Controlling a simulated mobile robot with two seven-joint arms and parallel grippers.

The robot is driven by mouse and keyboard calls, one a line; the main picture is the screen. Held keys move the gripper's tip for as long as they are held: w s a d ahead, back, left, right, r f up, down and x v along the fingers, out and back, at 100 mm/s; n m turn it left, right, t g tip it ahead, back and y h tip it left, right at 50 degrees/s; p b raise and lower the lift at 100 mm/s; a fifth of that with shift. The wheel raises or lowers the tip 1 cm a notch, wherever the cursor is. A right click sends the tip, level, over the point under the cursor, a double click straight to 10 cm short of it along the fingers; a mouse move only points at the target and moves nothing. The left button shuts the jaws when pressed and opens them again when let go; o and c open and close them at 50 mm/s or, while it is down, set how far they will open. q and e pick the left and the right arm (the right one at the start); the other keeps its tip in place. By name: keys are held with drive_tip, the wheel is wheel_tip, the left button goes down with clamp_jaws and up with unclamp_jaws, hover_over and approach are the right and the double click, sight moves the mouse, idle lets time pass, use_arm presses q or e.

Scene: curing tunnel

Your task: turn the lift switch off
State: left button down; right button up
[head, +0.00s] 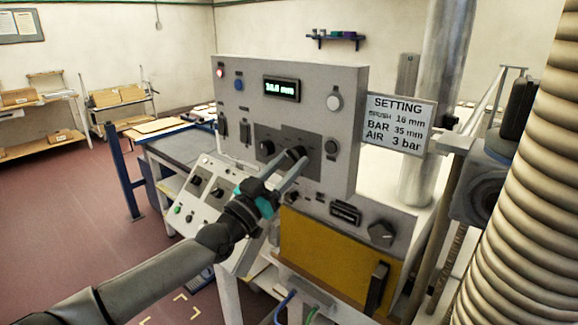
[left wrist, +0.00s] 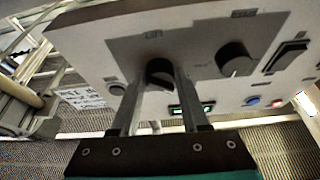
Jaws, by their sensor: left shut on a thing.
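A grey control panel (head: 320,85) stands in the middle of the head view. My left gripper (head: 295,161) reaches it from the lower left and is shut on a dark rotary knob on its lower part. In the left wrist view the held knob (left wrist: 160,71) sits between the two fingers, partly hidden by them. A small label (left wrist: 153,35) beside the held knob is too blurred to read surely. A second dark knob (left wrist: 235,60) is next to it, apart from the fingers. My right gripper is not in view.
A yellow door (head: 325,246) is below. A ribbed hose (head: 525,215) fills the right side. Floor at left is clear.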

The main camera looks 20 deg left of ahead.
use_arm(q)
drive_tip(key=m+h+b, duration=0.1)
drive_tip(key=m, duration=0.1)
drive_tip(key=m+g+h+b, duration=0.1)
drive_tip(key=m+b, duration=0.1)
drive_tip(key=shift+a+f, duration=0.15)
drive_tip(key=shift+a, duration=0.05)
drive_tip(key=m+g+h+b, duration=0.1)
drive_tip(key=m, duration=0.2)
drive_tip(key=shift+w, duration=0.1)
drive_tip(key=shift+a+r+m+g+h, duration=0.1)
drive_tip(key=shift+r+m+g+h, duration=0.15)
drive_tip(key=shift+m, duration=0.35)
drive_tip(key=m+g, duration=0.1)
drive_tip(key=m, duration=0.2)
drive_tip(key=shift+a+r+h, duration=0.1)
drive_tip(key=shift+r+h, duration=0.05)
drive_tip(key=shift+h, duration=0.2)
drive_tip(key=shift+m+g+p, duration=0.65)
drive_tip(key=shift+m+p, duration=0.2)
drive_tip(key=shift+m, duration=0.55)
drive_tip(key=shift+h, duration=0.4)
drive_tip(key=shift+c, duration=2)
unclamp_jaws()
